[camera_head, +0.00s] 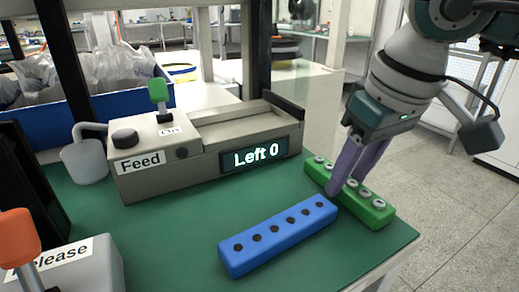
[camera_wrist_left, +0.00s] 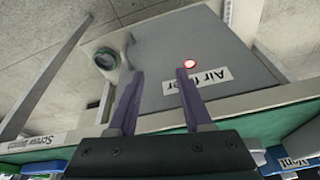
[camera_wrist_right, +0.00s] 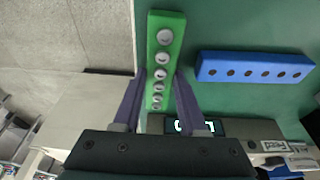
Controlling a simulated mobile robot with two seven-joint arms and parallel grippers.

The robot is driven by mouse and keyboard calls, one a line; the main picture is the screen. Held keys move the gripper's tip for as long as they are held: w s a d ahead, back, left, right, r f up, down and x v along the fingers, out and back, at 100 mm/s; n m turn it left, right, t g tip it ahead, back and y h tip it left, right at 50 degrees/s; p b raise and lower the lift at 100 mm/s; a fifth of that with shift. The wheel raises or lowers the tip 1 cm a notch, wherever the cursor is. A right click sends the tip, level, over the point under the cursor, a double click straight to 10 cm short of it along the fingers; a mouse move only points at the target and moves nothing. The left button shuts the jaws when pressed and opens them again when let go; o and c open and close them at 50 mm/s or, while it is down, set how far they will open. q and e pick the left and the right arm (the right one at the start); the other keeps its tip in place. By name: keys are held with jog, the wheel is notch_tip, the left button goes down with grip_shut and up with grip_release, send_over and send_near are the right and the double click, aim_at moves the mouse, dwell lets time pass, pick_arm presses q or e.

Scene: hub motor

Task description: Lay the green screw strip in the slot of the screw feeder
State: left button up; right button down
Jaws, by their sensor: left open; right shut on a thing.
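The green screw strip (camera_head: 376,211) lies at the right edge of the green table, with silver screws along its top; it also shows in the right wrist view (camera_wrist_right: 165,38). My right gripper (camera_head: 347,188) is shut on the strip, one finger on each side near its middle. The screw feeder (camera_head: 160,175) stands behind, with a "Feed" label and a display reading "Left 0". Its slot (camera_head: 228,122) runs along the top and looks empty. My left gripper (camera_wrist_left: 160,78) is open and empty, seen only in the left wrist view, over a grey box labelled "Air...".
A blue strip (camera_head: 280,232) with dark holes lies left of the green strip, close to it. A green-topped lever (camera_head: 158,92) rises from the feeder. A "Release" box with an orange lever (camera_head: 18,238) is at front left. A blue bin (camera_head: 38,105) with bags stands behind.

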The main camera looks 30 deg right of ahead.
jog(key=shift+f, duration=0.1)
jog(key=shift+c, duration=2.2)
grip_release()
